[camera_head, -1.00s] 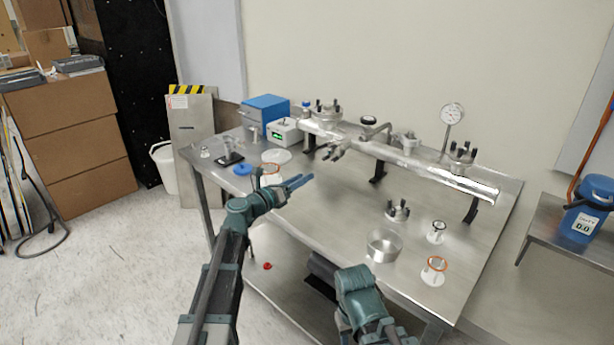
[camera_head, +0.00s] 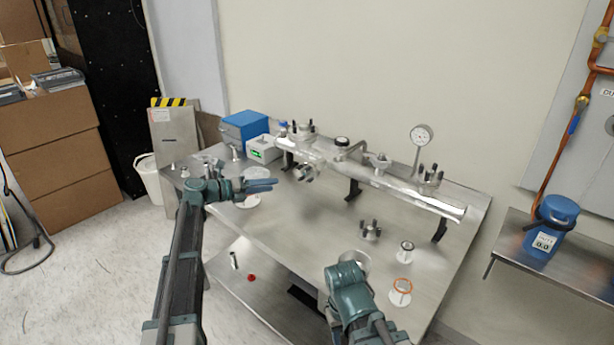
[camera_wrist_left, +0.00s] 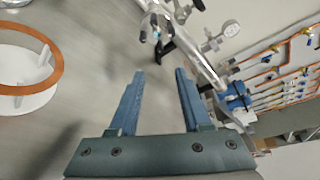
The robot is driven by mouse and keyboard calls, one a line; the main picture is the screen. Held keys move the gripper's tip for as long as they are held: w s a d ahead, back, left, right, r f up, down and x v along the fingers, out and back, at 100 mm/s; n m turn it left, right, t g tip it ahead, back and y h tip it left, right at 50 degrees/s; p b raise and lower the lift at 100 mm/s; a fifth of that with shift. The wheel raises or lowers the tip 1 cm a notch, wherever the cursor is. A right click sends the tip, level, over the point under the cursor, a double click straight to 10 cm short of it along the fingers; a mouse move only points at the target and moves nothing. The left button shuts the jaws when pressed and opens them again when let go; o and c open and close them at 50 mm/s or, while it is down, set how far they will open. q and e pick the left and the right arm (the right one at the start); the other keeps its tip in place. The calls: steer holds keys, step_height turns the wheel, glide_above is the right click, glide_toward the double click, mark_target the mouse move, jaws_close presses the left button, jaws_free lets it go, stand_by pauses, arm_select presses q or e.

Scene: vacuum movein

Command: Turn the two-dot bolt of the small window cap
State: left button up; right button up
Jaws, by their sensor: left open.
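A bright metal tube (camera_head: 372,178) runs along the back of the steel table. A small bolted fitting (camera_head: 306,173) sticks out from its front left side, and upright fittings with dark bolts stand at its left end (camera_head: 303,129) and right end (camera_head: 430,175). Which one is the small window cap, and any dot marks, I cannot tell. My left gripper (camera_head: 268,185) is open and empty, left of the small fitting and apart from it. In the left wrist view its fingers (camera_wrist_left: 160,84) are spread, with the tube (camera_wrist_left: 198,60) beyond. My right gripper is out of view.
A loose bolted fitting (camera_head: 370,230), a black-ringed piece (camera_head: 406,250) and an orange-ringed piece (camera_head: 400,290) stand at the table's right front. A gauge (camera_head: 421,135) rises behind the tube.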

mark_target(307, 182)
arm_select(q)
steer(key=b+x, duration=0.3)
steer(key=x, duration=1.1)
steer(key=shift+a, duration=0.1)
jaws_close()
